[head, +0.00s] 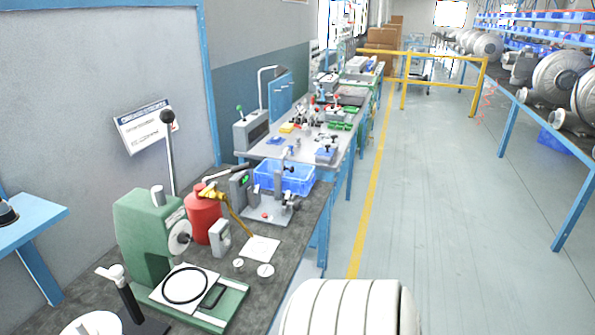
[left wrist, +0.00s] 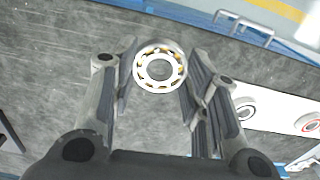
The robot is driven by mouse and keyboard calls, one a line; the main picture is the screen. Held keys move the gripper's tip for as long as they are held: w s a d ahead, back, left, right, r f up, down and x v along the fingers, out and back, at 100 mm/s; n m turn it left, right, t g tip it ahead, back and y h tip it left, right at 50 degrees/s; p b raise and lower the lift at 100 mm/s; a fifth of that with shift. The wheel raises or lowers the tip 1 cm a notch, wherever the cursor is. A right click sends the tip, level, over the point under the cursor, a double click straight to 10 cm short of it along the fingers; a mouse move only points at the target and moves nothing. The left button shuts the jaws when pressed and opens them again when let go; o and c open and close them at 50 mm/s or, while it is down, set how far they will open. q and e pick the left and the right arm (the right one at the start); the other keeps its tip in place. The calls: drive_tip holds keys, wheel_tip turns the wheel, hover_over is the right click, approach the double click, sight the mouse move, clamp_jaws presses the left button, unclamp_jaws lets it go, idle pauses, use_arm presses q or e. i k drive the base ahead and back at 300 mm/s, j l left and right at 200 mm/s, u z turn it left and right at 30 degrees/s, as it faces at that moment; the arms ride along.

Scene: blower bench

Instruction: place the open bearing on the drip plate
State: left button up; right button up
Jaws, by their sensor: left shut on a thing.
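The open bearing (left wrist: 160,68), a pale ring with brass-coloured balls showing, sits between the fingertips of my left gripper (left wrist: 158,75) in the left wrist view. The gripper is shut on it, above a dark grey worktop. My left gripper does not show in the head view, and my right gripper is in neither view. I cannot tell for sure which thing is the drip plate. In the head view a flat white square (head: 260,248) lies on the bench, and a green base (head: 232,302) carries a white sheet with a black ring (head: 186,286).
A green press-like machine (head: 148,235), a red canister (head: 203,215) and a blue crate (head: 290,178) stand on the dark bench. Two small pale discs (head: 265,270) lie near the bench edge. In the left wrist view a white strip (left wrist: 275,118) holds two round parts at right.

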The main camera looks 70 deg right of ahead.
sight(259, 247)
drive_tip(key=l+z, duration=0.2)
drive_tip(key=l, duration=0.45)
drive_tip(key=l+z, duration=0.2)
drive_tip(key=l, duration=0.5)
drive_tip(key=i+l+z, duration=0.15)
drive_tip(key=l, duration=0.45)
drive_tip(key=i+l, duration=0.1)
drive_tip(key=l, duration=0.5)
drive_tip(key=i+l, duration=0.1)
drive_tip(key=l, duration=1.05)
drive_tip(key=i+z, duration=0.05)
